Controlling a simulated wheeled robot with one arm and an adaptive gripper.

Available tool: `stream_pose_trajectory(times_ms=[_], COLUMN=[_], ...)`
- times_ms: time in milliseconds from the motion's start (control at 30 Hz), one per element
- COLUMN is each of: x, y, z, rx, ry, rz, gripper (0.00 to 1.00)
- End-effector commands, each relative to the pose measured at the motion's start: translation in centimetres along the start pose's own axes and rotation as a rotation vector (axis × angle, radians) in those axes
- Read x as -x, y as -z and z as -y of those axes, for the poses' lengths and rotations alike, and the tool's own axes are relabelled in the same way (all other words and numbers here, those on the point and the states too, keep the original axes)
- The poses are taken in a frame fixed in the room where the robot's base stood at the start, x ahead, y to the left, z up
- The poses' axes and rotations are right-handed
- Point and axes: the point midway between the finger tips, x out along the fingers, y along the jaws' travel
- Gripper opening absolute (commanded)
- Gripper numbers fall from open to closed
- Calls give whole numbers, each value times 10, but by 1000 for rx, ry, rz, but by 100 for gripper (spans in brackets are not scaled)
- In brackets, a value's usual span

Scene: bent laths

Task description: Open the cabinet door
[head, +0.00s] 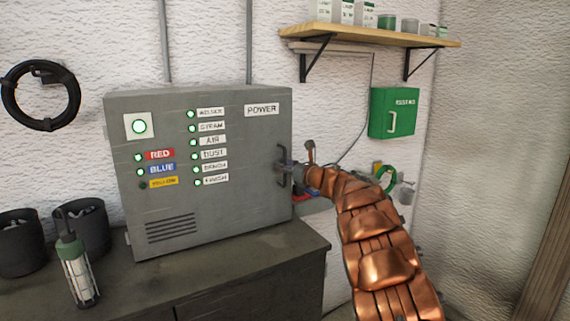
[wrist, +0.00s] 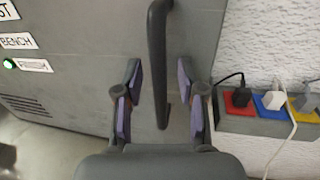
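The grey metal cabinet (head: 225,205) stands on a dark bench in the head view, and its door looks shut. Its front has labels, green lights and a vent. The dark bar handle (head: 281,166) is at the door's right edge; in the wrist view the handle (wrist: 157,50) runs upright near the middle. My gripper (wrist: 159,78) is open, with one purple-padded finger on each side of the handle's lower part. Gaps show between the pads and the bar. In the head view my gripper (head: 297,173) is at the handle, its fingers partly hidden.
A power strip (wrist: 250,126) with coloured sockets and plugs is on the wall right of the cabinet. A green box (head: 393,112) and a wooden shelf (head: 370,34) are above.

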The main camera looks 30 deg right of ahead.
Motion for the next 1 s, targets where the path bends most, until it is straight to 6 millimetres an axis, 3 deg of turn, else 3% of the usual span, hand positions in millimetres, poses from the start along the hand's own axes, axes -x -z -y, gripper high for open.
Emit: stream_pose_trajectory(times_ms=[233, 600, 1000], x=[0, 0, 0], y=[0, 0, 0], z=[0, 0, 0], rx=[0, 1, 1], ry=[0, -1, -1], rz=[0, 0, 1], gripper=[37, 0, 0])
